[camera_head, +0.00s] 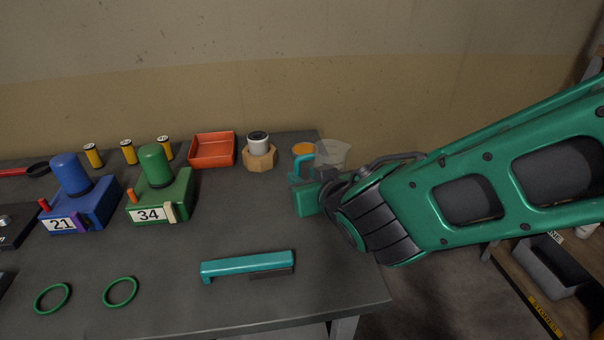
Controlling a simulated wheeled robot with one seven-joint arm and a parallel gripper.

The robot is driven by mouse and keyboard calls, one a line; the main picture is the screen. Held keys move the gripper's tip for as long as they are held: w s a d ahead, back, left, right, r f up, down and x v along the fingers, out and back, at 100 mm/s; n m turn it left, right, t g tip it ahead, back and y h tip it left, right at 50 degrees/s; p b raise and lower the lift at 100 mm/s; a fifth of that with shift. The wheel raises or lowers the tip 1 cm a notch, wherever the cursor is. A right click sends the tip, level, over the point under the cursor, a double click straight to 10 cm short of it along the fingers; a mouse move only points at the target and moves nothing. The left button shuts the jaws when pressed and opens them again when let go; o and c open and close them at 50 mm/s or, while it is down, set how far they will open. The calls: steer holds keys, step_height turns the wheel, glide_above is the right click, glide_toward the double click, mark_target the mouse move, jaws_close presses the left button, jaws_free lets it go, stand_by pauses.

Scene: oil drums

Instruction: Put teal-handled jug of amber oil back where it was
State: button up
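A teal handle (302,162) shows at the back right of the bench, beside a round amber surface (303,148) and a clear, grey see-through vessel (331,152). These look like the jug of amber oil, but I cannot tell which parts belong together. My gripper (308,197) is right in front of the handle, at the end of my green arm coming from the right. Its fingers are mostly hidden by its own body and wrist. I cannot tell whether it touches or holds the handle. The base of the jug is hidden.
A wooden block with a white spool (258,143) and a red tray (212,150) stand left of the jug. Blue (82,205) and green (160,195) numbered units are farther left. A teal bar (248,265) lies in front. The bench ends at the right; the wall is behind.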

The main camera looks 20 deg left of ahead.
steer(key=v, duration=0.6)
steer(key=shift+s+d, duration=0.25)
steer(key=shift+s, duration=0.05)
steer(key=shift+r, duration=0.15)
steer(key=w+d+f+m+h, duration=0.1)
steer(key=w+d+m+h, duration=0.3)
steer(key=d, duration=0.8)
steer(key=w+d+f+m+h, duration=0.1)
steer(key=w+d+f+h, duration=0.15)
steer(key=w+d, duration=0.65)
steer(key=s+d+m+g+h, duration=0.2)
steer(key=s+d, duration=0.1)
steer(key=d, duration=0.8)
steer(key=s+d+m+g+h, duration=0.15)
steer(key=s+d, duration=0.25)
steer(key=d, duration=0.7)
steer(key=s+d+m+g, duration=0.2)
steer(key=s+d, duration=0.2)
steer(key=s, duration=0.3)
steer(key=s+d+f+m+g, duration=0.1)
steer(key=s+d+m+g, duration=0.1)
steer(key=s+d, duration=0.3)
steer(key=s+d+m+g+y, duration=0.1)
steer(key=s+d, duration=0.3)
steer(key=s, duration=0.7)
steer(key=shift+d+f+m+g, duration=0.4)
steer(key=shift+m+g, duration=0.25)
steer(key=shift+m, duration=0.1)
